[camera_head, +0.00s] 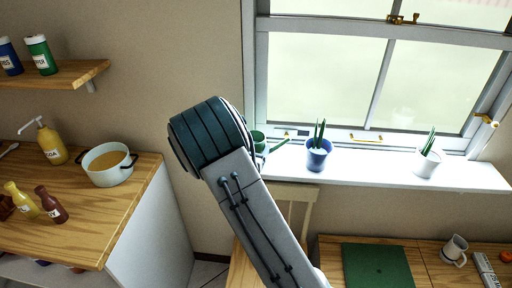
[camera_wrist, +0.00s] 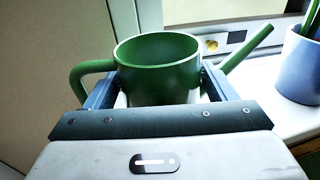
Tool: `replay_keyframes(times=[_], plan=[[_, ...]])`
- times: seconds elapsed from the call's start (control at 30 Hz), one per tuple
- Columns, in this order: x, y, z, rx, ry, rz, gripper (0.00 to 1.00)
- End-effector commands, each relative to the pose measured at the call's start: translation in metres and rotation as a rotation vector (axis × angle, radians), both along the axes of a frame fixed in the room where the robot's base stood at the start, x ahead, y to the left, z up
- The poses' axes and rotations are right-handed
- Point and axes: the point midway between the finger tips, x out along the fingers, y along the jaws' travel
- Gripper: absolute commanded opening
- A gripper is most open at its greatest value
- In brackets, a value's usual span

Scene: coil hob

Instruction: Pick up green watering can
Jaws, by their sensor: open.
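The green watering can (camera_wrist: 158,75) stands upright on the white windowsill in the wrist view, its handle to the left and its spout to the right. My gripper (camera_wrist: 158,88) is open, with one finger on each side of the can's body. I cannot tell whether the fingers touch it. In the head view my arm hides most of the can (camera_head: 258,138); a bit of its green body and its spout show. The gripper is mostly hidden behind my arm there.
A blue pot with a plant (camera_head: 317,156) stands on the windowsill (camera_head: 380,173) just right of the can. A white pot (camera_head: 427,163) is farther right. The window (camera_head: 345,80) is behind. A chair (camera_head: 298,205) and a table with a green mat (camera_head: 376,266) are below.

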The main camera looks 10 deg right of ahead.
Motion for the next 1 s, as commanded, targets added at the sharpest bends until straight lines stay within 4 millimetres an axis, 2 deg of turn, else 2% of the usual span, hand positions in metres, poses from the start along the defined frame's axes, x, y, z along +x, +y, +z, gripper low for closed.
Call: replay_keyframes(times=[0.13,0.4,0.5,0.57,1.0], plan=[[0.0136,-0.0076,0.0009,0.000,-0.001,0.000,0.78],[0.0156,-0.0086,-0.0005,0.001,-0.002,0.000,0.78],[0.0155,-0.0086,-0.0005,0.000,-0.001,0.000,0.50],[0.0155,-0.0086,-0.0005,0.000,-0.001,0.000,0.36],[0.0158,-0.0086,0.0042,0.001,-0.005,0.000,0.36]])
